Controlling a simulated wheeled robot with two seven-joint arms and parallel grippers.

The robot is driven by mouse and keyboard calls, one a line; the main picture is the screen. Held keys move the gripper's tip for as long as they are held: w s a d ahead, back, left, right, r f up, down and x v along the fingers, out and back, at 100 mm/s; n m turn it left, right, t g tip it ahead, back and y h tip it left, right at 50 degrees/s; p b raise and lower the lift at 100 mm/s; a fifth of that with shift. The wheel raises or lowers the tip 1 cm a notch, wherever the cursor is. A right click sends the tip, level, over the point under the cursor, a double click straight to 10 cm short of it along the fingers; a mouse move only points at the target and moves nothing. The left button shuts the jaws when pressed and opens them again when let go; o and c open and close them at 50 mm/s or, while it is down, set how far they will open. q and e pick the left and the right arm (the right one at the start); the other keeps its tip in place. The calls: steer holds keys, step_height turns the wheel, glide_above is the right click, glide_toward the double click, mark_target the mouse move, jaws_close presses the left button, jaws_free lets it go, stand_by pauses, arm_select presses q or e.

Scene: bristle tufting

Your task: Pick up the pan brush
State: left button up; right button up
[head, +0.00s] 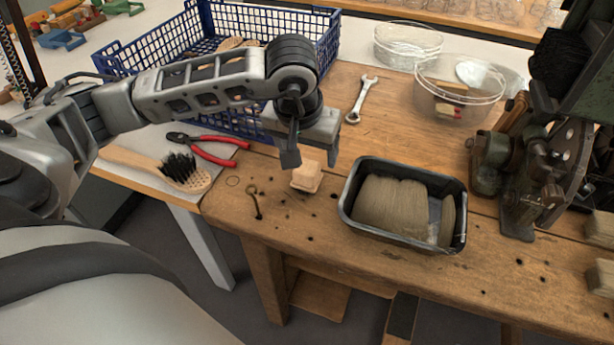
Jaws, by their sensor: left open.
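A small pale wooden block (306,178) sits on the wooden bench. I cannot tell for certain which of these is the pan brush; no bristles show on the block. My left gripper (312,153) is open and points down just above and behind the block in the picture. Its fingers look empty, and I cannot tell whether they touch the block. My right gripper is not in view.
A grey metal tray (347,208) with tan bristle bundles stands right of the block. Red-handled pliers (215,150), a blue crate (325,40), a wrench (358,100), clear tubs (440,100) and a dark machine (525,160) surround the area. A small metal hook (256,203) lies near the block.

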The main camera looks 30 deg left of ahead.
mark_target(307, 166)
arm_select(q)
steer(key=shift+w+f, duration=0.15)
steer(key=shift+f, duration=0.5)
steer(key=x, duration=0.2)
steer(key=s+x, duration=0.1)
steer(key=x, duration=0.1)
steer(key=shift+w+f+p, duration=0.1)
steer(key=shift+f+p, duration=0.15)
steer(key=shift+p, duration=0.05)
steer(key=shift+w+f, duration=0.15)
steer(key=shift+f, duration=0.3)
steer(key=c, duration=1.2)
steer(key=shift+r, duration=0.15)
